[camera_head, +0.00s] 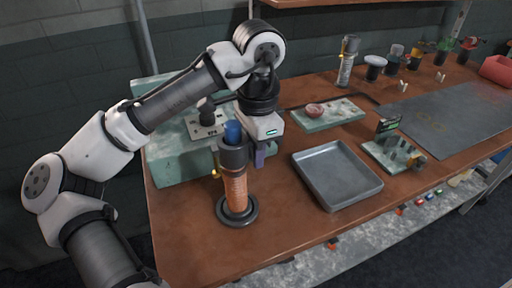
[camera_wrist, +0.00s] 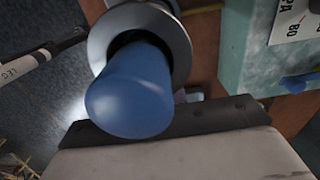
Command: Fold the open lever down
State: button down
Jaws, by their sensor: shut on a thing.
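An upright copper-coloured cylinder (camera_head: 236,190) stands on a round dark base, with a dark collar and a rounded blue top (camera_head: 233,132). The blue top fills the middle of the wrist view (camera_wrist: 135,90), rising out of a grey ring (camera_wrist: 97,45). A small brass fitting (camera_head: 214,173) sticks out at the cylinder's left side. I cannot make out for certain which part is the lever. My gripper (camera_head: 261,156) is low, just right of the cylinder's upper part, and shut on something. What it holds is hidden by my gripper body and the blue top.
A teal box (camera_head: 172,165) with a black knob (camera_head: 206,110) stands close by on the left. A grey tray (camera_head: 335,174) lies to the right, with a small green stand (camera_head: 392,155) beyond it. The table front near the cylinder is clear.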

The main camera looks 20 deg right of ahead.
jog(key=shift+a+r+y+p, duration=0.1)
jog(key=shift+r+y+p, duration=0.25)
jog(key=shift+p, duration=0.4)
jog(key=shift+f+y, duration=0.25)
jog(key=shift+f, duration=0.1)
jog(key=c, duration=1.4)
grip_release()
jog(key=shift+c, duration=0.2)
notch_tip(320, 180, up, 14)
jog(key=d, duration=0.1)
jog(key=shift+d+f, duration=0.15)
jog(key=shift+d, duration=0.1)
jog(key=shift+s+f, duration=0.1)
